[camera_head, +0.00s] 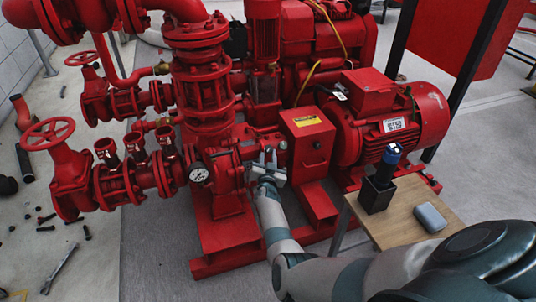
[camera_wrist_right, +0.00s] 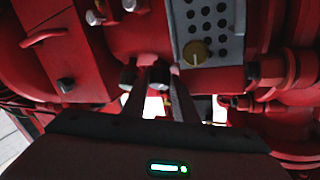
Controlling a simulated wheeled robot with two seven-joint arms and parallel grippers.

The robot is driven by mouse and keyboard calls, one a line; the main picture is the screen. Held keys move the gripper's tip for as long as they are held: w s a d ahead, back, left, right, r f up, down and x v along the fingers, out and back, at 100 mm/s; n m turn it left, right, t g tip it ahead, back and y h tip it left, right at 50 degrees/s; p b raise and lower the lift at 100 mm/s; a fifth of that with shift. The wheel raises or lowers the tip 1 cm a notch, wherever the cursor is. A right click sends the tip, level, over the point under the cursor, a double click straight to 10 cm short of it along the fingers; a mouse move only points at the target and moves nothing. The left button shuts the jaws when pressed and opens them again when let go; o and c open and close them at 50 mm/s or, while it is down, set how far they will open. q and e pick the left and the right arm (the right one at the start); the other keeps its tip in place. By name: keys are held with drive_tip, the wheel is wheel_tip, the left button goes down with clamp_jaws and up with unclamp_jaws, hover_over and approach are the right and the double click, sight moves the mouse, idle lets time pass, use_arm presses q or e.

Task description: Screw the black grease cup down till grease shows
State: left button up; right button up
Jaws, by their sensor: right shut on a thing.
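My right gripper (camera_head: 268,168) reaches in at the red pump housing (camera_head: 228,172), beside the red box with a yellow label. In the right wrist view its two fingers (camera_wrist_right: 161,70) are shut on a small dark round thing, which I take for the black grease cup (camera_wrist_right: 159,75). The cup sits against the red housing, partly hidden by the fingers. A second dark round part (camera_wrist_right: 127,76) lies just left of the fingers. In the head view the cup is hidden by the gripper and too small to make out. I can make out no grease. My left gripper is not in view.
A grey panel with dark holes and a brass knob (camera_wrist_right: 195,52) is close right of the fingers. A pressure gauge (camera_head: 199,175) is left of the gripper. A wooden table (camera_head: 448,203) at right bears a black holder (camera_head: 376,195) and a grey case (camera_head: 430,217).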

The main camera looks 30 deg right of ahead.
drive_tip(key=o, duration=0.8)
drive_tip(key=shift+c, duration=0.2)
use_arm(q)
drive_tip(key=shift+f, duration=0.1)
